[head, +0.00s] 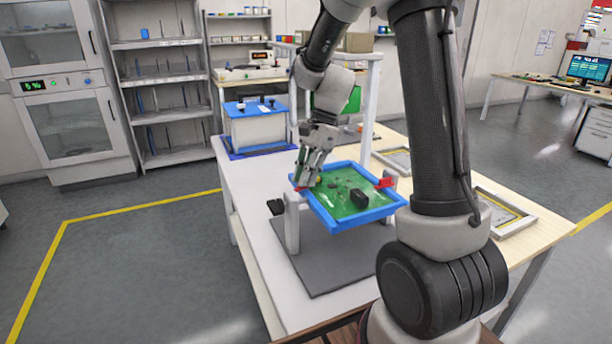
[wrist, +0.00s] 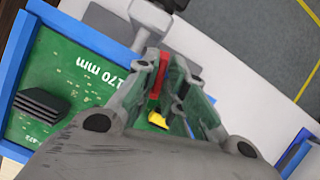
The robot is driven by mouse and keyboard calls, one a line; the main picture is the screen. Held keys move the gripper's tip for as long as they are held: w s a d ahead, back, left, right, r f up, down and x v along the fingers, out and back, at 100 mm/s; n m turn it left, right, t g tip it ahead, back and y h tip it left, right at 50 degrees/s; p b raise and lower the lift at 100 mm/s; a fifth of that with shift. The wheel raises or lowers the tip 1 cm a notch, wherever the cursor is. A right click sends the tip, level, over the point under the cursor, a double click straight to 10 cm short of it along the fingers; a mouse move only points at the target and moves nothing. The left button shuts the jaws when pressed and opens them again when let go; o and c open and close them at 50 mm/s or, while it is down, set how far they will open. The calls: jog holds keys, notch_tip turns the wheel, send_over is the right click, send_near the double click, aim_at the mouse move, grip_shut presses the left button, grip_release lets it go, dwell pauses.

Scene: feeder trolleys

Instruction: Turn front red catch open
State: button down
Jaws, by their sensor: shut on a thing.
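A blue frame (head: 338,227) holds a green circuit board (head: 338,205) on a raised stand; both also show in the wrist view, the frame (wrist: 95,38) and the board (wrist: 75,70). A red catch (wrist: 155,75) stands at the frame's edge, between my fingers; in the head view only a small red bit (head: 298,189) of it shows at the left side. My gripper (head: 308,182) is shut on this catch, and its fingers (wrist: 166,92) hide part of it. A second red catch (head: 386,182) sits at the right side of the frame, apart from my gripper.
A black block (head: 359,198) sits on the board, and a small yellow part (wrist: 158,120) shows by my fingers. A lidded box with a blue top (head: 252,106) stands behind on the white table (head: 240,180). Grey-framed trays (head: 505,212) lie to the right. The left floor is clear.

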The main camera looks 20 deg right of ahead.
jog(key=n+g, duration=0.1)
jog(key=n, duration=0.2)
jog(key=n+g+h, duration=0.1)
jog(key=n, duration=0.3)
jog(key=shift+w+a+h, duration=0.1)
jog(key=shift+w+h, duration=0.05)
jog(key=shift+h, duration=0.15)
jog(key=n+g+h, duration=0.1)
jog(key=n, duration=0.3)
jog(key=shift+a, duration=0.1)
jog(key=shift+n+h, duration=0.9)
jog(key=shift+n, duration=1.1)
jog(key=c, duration=1.6)
grip_release()
